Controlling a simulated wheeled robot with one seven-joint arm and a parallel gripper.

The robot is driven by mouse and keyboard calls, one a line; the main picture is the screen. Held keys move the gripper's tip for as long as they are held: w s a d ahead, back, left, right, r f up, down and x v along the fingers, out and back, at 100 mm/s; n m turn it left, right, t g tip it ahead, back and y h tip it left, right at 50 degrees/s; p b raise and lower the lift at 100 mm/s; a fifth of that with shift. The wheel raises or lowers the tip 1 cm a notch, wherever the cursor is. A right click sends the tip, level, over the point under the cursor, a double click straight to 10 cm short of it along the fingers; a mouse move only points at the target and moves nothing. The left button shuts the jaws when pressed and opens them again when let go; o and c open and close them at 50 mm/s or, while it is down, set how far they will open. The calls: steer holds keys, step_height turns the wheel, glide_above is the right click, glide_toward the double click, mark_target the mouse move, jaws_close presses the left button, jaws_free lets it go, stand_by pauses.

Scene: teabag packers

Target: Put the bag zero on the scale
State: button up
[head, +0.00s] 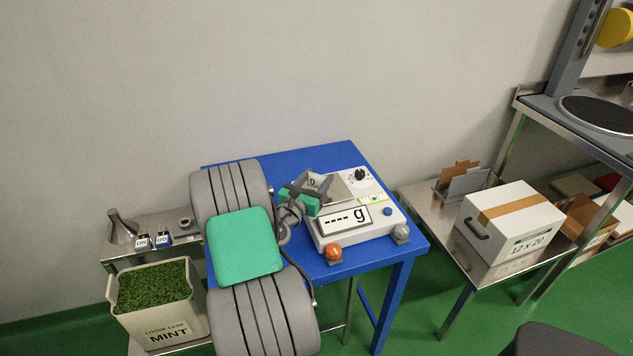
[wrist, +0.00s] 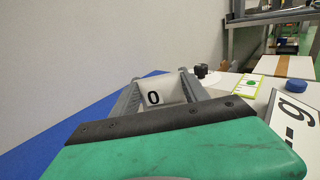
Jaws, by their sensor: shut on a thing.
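The bag zero is a small whitish bag marked "0" (head: 313,181); it also shows in the wrist view (wrist: 158,91). My gripper (head: 314,186) is shut on it, with one grey finger on each side in the wrist view. The scale (head: 319,228) is a white box on the blue table, with a grey pan (head: 345,191) and a display reading "---- g" (head: 343,217). My gripper and the bag are at the left part of the pan in the head view. My gripper hides part of the pan, and I cannot tell whether the bag touches it.
An orange knob (head: 334,252) and a grey knob (head: 401,232) stand at the scale's front corners. A tub of mint (head: 155,308) is at the left. A white carton (head: 510,221) stands on a steel table at the right. The blue table (head: 338,153) is bare behind the scale.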

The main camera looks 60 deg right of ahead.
steer(key=shift+f, duration=0.15)
steer(key=shift+f, duration=0.15)
steer(key=o, duration=1.4)
steer(key=shift+r, duration=0.35)
steer(key=a+b, duration=0.1)
steer(key=a, duration=0.5)
steer(key=a+b, duration=0.1)
steer(key=a, duration=0.5)
steer(key=shift+s+f, duration=0.15)
